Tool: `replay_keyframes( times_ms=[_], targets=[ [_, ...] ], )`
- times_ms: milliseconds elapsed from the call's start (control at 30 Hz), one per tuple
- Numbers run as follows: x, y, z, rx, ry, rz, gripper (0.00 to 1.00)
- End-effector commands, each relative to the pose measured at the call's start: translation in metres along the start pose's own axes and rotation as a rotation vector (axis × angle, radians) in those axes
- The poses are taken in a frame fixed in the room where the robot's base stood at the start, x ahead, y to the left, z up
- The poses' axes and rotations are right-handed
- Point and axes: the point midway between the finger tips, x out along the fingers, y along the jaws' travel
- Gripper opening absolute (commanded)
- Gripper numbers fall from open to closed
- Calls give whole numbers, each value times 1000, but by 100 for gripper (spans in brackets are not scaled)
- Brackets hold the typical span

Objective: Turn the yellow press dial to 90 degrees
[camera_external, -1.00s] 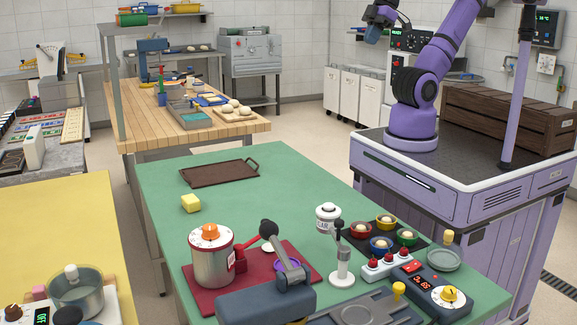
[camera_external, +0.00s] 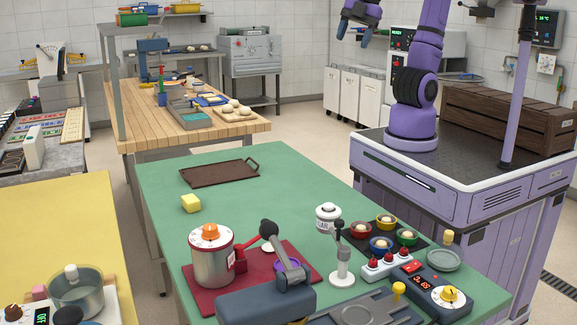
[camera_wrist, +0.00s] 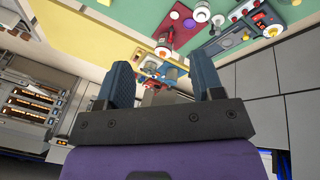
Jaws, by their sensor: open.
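The yellow press dial (camera_external: 449,295) is a yellow knob on a round white face. It sits on a dark blue press unit (camera_external: 432,287) with a red lit readout, at the front right of the green table. My gripper (camera_external: 354,33) is high at the top of the external view, far from the dial and touching nothing. Its two dark blue fingers stand apart with nothing between them, also in the wrist view (camera_wrist: 166,80). The wrist view shows the green table from a distance at its top, where the dial is too small to read exactly.
Red switches (camera_external: 387,263), several small bowls (camera_external: 381,244), a grey lever stand (camera_external: 342,268) and a yellow-topped knob (camera_external: 398,288) crowd around the press unit. A pot with an orange dial (camera_external: 211,262) stands on a red mat. The middle of the green table (camera_external: 270,190) is clear.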

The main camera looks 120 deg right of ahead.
Motion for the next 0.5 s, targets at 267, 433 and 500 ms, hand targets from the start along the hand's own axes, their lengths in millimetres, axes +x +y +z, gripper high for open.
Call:
replay_keyframes(
  times_ms=[267, 433, 500],
  targets=[
    [41, -28, -90, -413, -44, -37, 61],
    [71, -59, -142, -663, -54, -68, 61],
    [85, -74, -161, -764, -55, -83, 61]
  ],
)
